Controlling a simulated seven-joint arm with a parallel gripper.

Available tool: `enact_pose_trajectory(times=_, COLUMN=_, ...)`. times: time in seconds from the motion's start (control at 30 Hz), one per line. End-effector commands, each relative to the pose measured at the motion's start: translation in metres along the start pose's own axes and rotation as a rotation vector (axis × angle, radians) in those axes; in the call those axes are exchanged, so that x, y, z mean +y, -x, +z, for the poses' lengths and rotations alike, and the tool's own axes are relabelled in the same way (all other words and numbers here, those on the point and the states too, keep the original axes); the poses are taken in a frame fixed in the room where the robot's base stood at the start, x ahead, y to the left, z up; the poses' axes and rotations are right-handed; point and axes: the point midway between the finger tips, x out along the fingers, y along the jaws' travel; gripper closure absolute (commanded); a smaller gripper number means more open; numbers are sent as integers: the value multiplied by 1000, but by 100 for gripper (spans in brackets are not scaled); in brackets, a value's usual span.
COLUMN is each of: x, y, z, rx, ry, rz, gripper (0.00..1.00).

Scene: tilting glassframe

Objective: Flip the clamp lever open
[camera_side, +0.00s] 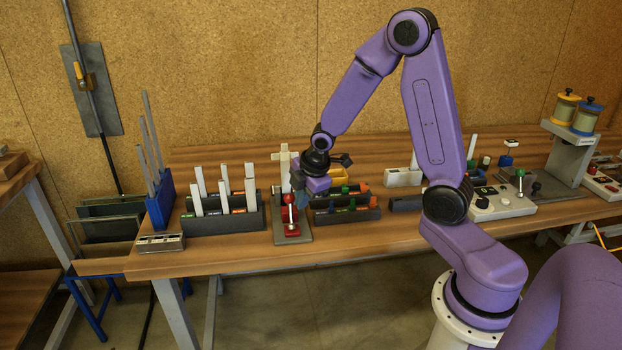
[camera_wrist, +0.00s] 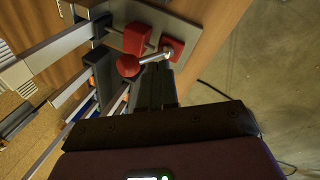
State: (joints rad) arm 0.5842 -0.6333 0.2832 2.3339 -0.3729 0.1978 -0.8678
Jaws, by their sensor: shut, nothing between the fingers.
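The clamp has a grey base plate (camera_side: 293,232) near the bench's front edge, with red blocks (camera_side: 291,214) on it. Its lever is a short silver rod (camera_wrist: 155,57) ending in a red ball knob (camera_wrist: 128,65); the knob (camera_side: 289,198) also shows in the side view. In the wrist view the rod runs from the knob towards a red block (camera_wrist: 173,48) on the plate. My gripper (camera_wrist: 158,68) is shut and empty, its dark fingertips right beside the rod. I cannot tell whether they touch it. In the side view the gripper (camera_side: 301,199) is just right of the knob.
A dark rack (camera_side: 232,222) with upright white strips stands left of the clamp. Low dark racks (camera_side: 347,216) with coloured pieces stand close on the right. A pale post (camera_side: 284,165) rises behind the clamp. Open floor lies beyond the bench's front edge.

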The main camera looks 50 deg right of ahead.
Motion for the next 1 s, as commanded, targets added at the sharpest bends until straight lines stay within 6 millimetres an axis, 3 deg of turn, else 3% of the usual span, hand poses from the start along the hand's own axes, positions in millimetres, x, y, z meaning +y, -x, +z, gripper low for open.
enact_pose_trajectory(times=0.17, x=-23, y=15, z=3, rx=1, ry=0, rz=3, gripper=100)
enact_pose_trajectory(times=0.7, x=-10, y=97, z=9, rx=2, ry=-1, rz=6, gripper=100)
enact_pose_trajectory(times=1.0, x=-13, y=114, z=6, rx=7, ry=-2, rz=-6, gripper=100)
